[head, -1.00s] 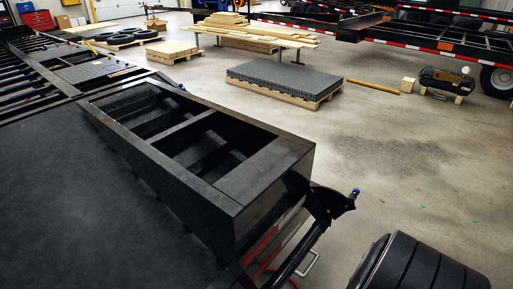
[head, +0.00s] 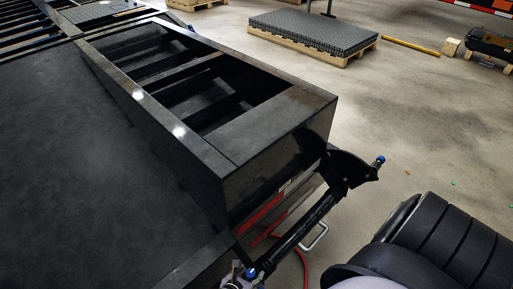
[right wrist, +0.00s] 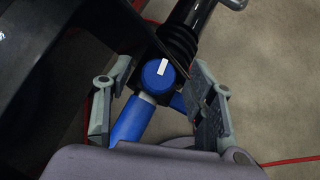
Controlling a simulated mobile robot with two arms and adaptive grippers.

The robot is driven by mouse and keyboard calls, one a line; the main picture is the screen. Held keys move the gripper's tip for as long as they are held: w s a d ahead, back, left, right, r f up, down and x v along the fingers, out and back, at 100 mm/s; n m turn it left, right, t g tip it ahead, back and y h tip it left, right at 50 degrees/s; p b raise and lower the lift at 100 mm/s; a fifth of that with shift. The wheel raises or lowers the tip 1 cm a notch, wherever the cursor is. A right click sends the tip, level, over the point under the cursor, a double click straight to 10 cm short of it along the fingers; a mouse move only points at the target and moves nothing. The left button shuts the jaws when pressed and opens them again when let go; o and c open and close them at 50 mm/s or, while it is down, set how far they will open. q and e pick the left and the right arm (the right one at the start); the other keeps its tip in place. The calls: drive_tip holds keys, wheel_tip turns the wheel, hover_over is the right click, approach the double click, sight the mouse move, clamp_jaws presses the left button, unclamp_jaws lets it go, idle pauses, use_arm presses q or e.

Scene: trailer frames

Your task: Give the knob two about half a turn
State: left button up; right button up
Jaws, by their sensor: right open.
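In the right wrist view a round blue knob (right wrist: 158,73) with a white pointer mark sits on a dark fitting, with blue tubes below it. The pointer stands nearly upright in the picture. My right gripper (right wrist: 159,68) is open, one grey finger on each side of the knob, with visible gaps. The head view shows a blue knob (head: 250,273) at the bottom edge, beside a small part of my right gripper (head: 238,282). Another blue knob (head: 380,160) is at the far end of the black bar. I see no label saying which is knob two. My left gripper is not in view.
A large black trailer frame (head: 265,125) with an open-topped box section fills the left and middle. A black bar (head: 305,223) runs beside its end. A red hose (right wrist: 290,161) lies on the floor. Concrete floor at right is mostly clear around a pallet stack (head: 312,35).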

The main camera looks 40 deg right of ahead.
drive_tip(key=shift+w+d+f, duration=0.1)
drive_tip(key=shift+d+f, duration=0.15)
drive_tip(key=shift+f, duration=0.1)
drive_tip(key=shift+a+r, duration=0.15)
drive_tip(key=shift+c, duration=0.3)
drive_tip(key=c, duration=1.1)
